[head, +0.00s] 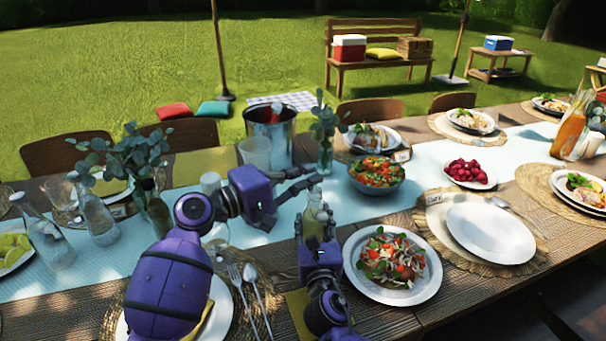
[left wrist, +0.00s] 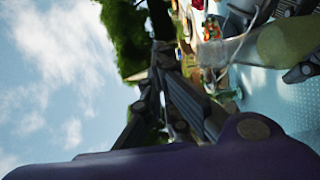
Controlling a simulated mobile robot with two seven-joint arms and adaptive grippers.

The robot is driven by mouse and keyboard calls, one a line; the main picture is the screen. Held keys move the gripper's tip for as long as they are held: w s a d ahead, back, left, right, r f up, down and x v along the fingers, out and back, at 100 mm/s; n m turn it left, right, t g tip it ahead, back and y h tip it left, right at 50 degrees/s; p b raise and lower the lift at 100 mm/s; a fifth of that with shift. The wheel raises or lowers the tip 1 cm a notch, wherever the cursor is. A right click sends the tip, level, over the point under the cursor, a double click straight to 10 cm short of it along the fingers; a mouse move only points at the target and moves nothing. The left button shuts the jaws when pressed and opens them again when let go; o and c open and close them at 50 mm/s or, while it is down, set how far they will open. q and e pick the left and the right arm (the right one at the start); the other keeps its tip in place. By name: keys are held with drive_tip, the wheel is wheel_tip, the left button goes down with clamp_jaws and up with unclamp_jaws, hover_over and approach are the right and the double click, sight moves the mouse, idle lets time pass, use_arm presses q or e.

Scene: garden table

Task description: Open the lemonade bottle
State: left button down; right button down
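The lemonade bottle (head: 314,218) is a clear bottle with pale yellow-green contents, upright near the table's front edge in the head view. My right gripper (head: 315,226) has its fingers on both sides of the bottle's body and looks shut on it. In the left wrist view the bottle (left wrist: 285,45) lies sideways at the upper right, with a dark finger of my right gripper (left wrist: 300,72) against it. My left gripper (head: 316,176) reaches from the left at the height of the bottle's top. Its fingers look apart, with nothing clearly between them; contact with the cap cannot be made out.
A salad plate (head: 395,293) stands close right of the bottle. A salad bowl (head: 376,178), a vase with sprigs (head: 325,150) and an ice bucket (head: 272,125) stand behind. Glass bottles (head: 98,218) and a cutlery set (head: 250,290) are to the left.

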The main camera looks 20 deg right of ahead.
use_arm(q)
drive_tip(key=shift+s+r, duration=0.1)
drive_tip(key=shift+r, duration=0.2)
use_arm(e)
drive_tip(key=shift+f, duration=0.25)
drive_tip(key=shift+d, duration=0.1)
use_arm(q)
drive_tip(key=s+a+r, duration=0.2)
drive_tip(key=a, duration=0.4)
drive_tip(key=shift+a, duration=0.35)
drive_tip(key=shift+s, duration=0.1)
use_arm(e)
drive_tip(key=c, duration=1.1)
unclamp_jaws()
drive_tip(key=shift+o, duration=0.9)
drive_tip(key=shift+r, duration=0.1)
